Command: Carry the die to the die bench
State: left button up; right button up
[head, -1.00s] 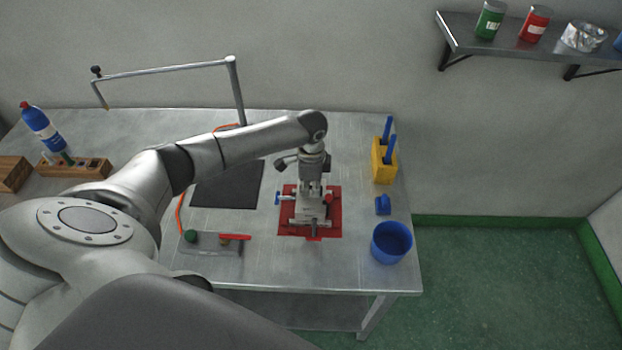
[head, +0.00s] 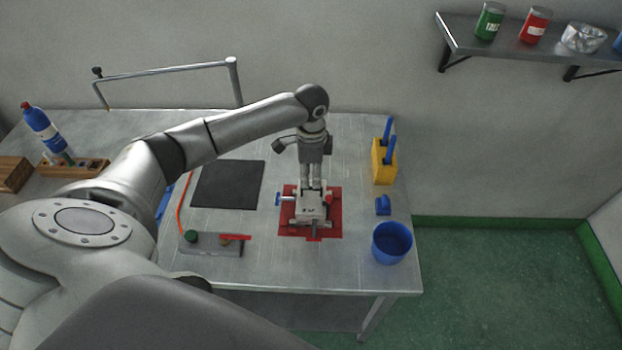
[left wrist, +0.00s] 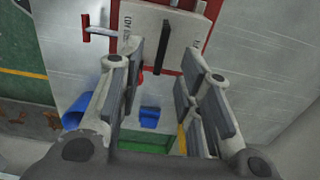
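The die (head: 311,208) is a pale metal block with a blue knob at its left, a red knob at its right and a handle at its front. It sits on the red mat (head: 334,231) on the metal bench (head: 270,268). In the left wrist view the die (left wrist: 185,40) shows lettering and a dark bar on top. My left gripper (head: 311,187) points down just above the die. In the left wrist view its fingers (left wrist: 163,52) are apart, with the die's top beyond the tips; I cannot tell whether they touch it. My right gripper is out of view.
A blue cup (head: 391,243), a small blue item (head: 383,206) and a yellow holder (head: 384,163) stand right of the die. A metal boom (head: 165,72) stands behind.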

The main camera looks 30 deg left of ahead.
aim_at(311, 187)
pick_arm(q)
notch_tip(311, 187, up, 5)
jog(key=shift+r, duration=0.2)
dwell(0.6)
